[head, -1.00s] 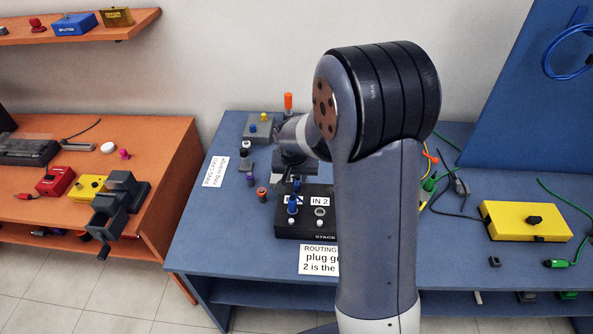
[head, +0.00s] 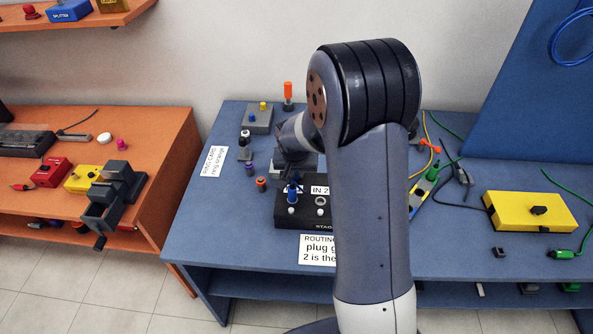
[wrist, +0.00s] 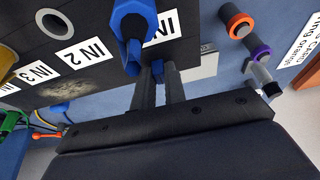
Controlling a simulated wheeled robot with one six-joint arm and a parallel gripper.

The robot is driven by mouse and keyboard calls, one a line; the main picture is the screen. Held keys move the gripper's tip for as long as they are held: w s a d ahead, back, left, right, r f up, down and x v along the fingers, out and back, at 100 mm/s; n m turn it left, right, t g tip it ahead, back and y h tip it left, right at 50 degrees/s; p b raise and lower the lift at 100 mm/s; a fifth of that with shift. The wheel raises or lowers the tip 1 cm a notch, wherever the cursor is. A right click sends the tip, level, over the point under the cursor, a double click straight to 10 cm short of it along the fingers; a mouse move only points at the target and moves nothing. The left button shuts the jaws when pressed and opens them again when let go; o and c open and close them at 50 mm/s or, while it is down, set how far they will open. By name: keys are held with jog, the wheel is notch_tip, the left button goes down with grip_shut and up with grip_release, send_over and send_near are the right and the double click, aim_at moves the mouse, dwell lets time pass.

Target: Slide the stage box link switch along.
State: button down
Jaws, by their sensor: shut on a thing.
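The black stage box (head: 306,218) stands on the blue table, partly hidden by my arm. Its IN 2 and IN 3 labels show upside down in the wrist view (wrist: 60,70). A blue plug (wrist: 134,22) stands in the socket beside a partly covered IN label; it also shows in the head view (head: 293,192). The fingertips are partly hidden by the blue plug.
Orange-topped (head: 261,184) and purple-topped (head: 249,168) plugs stand left of the box. A grey box (head: 257,122) and an orange-handled item (head: 288,93) stand behind. A yellow box (head: 530,212) and cables lie on the right. A routing card (head: 318,250) lies in front.

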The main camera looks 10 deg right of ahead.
jog(key=shift+s+d, duration=0.15)
jog(key=shift+d, duration=0.35)
jog(key=c, duration=1.4)
grip_release()
jog(key=v, duration=1)
jog(key=shift+s+a+r+b, duration=0.1)
jog(key=shift+s+r+b, duration=0.1)
jog(key=shift+r+b, duration=0.15)
jog(key=shift+f, duration=0.1)
jog(key=x, duration=1)
jog(key=shift+w+f+p, duration=0.2)
jog(key=shift+f+p, duration=0.1)
jog(key=shift+f, duration=0.05)
jog(key=shift+w+a, duration=0.1)
jog(key=shift+a, duration=0.15)
